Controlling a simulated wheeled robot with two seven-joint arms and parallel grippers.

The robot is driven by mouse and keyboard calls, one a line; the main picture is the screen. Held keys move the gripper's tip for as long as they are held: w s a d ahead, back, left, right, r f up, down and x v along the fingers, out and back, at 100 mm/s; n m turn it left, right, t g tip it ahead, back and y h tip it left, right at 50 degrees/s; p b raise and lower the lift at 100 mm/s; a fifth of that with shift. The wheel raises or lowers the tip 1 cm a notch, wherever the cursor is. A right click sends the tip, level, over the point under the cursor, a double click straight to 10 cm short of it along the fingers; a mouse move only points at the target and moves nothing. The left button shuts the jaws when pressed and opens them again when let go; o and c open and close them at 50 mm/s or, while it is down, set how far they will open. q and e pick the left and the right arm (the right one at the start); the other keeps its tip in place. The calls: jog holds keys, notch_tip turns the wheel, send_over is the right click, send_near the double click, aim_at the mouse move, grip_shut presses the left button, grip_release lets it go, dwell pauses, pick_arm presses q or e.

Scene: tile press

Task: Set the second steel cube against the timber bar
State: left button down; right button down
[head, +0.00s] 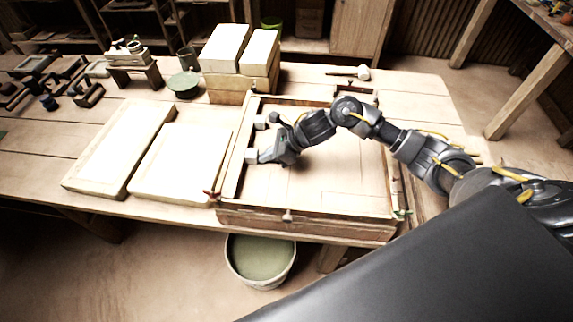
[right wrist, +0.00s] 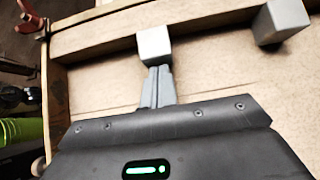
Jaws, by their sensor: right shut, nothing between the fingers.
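One steel cube (head: 251,156) sits by the left side of the press bed, beside the long timber bar (head: 237,150). In the right wrist view this cube (right wrist: 154,45) appears up against the bar (right wrist: 95,38); a thin gap cannot be ruled out. A second steel cube (head: 261,122) lies further back along the bar and shows in the right wrist view (right wrist: 282,22). My right gripper (head: 262,156) is shut and empty, its fingertips (right wrist: 160,72) close at the near cube's face; I cannot tell whether they touch. My left gripper is out of view.
The wooden press frame (head: 300,225) has raised rims around its bed. Two pale slabs (head: 180,160) lie to its left. Stacked white blocks (head: 226,48) stand behind. A bucket (head: 260,262) stands below the table's front edge. The bed right of the cubes is clear except for my arm.

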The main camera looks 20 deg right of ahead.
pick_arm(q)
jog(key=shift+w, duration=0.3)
pick_arm(e)
jog(key=shift+w, duration=0.1)
